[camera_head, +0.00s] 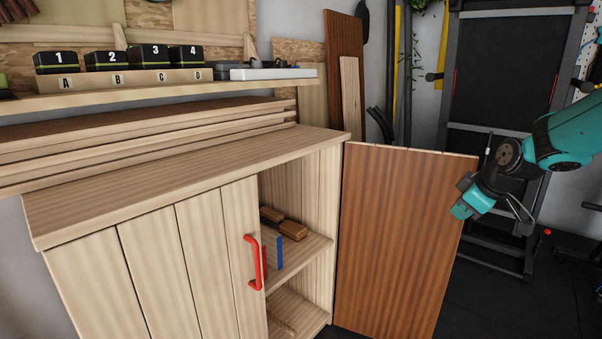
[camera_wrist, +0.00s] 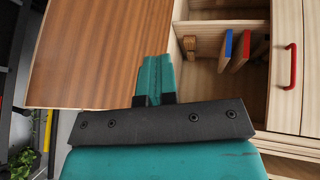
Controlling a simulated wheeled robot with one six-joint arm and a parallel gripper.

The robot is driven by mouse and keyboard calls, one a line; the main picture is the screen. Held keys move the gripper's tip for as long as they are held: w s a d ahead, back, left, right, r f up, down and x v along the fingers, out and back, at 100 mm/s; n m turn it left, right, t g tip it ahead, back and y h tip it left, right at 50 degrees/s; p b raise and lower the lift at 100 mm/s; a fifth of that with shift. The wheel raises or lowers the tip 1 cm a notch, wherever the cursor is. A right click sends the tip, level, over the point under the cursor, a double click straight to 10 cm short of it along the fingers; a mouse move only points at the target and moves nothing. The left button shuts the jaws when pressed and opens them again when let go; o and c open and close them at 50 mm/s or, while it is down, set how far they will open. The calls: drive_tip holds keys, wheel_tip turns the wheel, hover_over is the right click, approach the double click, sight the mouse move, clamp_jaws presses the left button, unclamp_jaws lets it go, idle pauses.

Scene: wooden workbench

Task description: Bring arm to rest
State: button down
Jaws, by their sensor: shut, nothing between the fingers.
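My gripper (camera_head: 465,198) is at the right in the head view, at the outer edge of the open brown cabinet door (camera_head: 395,240). I cannot tell whether it touches the door. In the wrist view my gripper (camera_wrist: 155,75) has its teal fingers together with nothing between them, and the door (camera_wrist: 95,50) fills the left behind them. The wooden cabinet (camera_head: 150,190) stands open on its right side. Its closed left part carries a red handle (camera_head: 252,262), which also shows at the right of the wrist view (camera_wrist: 291,66).
Inside the cabinet, a shelf (camera_head: 305,252) holds wooden blocks (camera_head: 292,230) and a blue board (camera_head: 273,250). Black boxes (camera_head: 107,60) stand on a ledge above. A dark rack (camera_head: 500,60) stands behind my arm. Dark floor (camera_head: 510,300) lies right of the door.

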drive_tip(key=s+a+r+g+y, duration=0.15)
drive_tip(key=s+a+r, duration=0.25)
drive_tip(key=s+a, duration=0.65)
drive_tip(key=s+a+g, duration=0.2)
drive_tip(key=s+a, duration=0.2)
drive_tip(key=s, duration=0.4)
drive_tip(key=s+a+m+g, duration=0.1)
drive_tip(key=s+a, duration=0.4)
drive_tip(key=s, duration=0.4)
drive_tip(key=s+a+g, duration=0.2)
drive_tip(key=s+a, duration=0.2)
drive_tip(key=s, duration=0.4)
wheel_tip(320, 180, up, 26)
drive_tip(key=p, duration=2.5)
drive_tip(key=shift+s+d+m+y, duration=0.15)
drive_tip(key=shift+s+m+y, duration=0.1)
drive_tip(key=shift+m+y, duration=0.1)
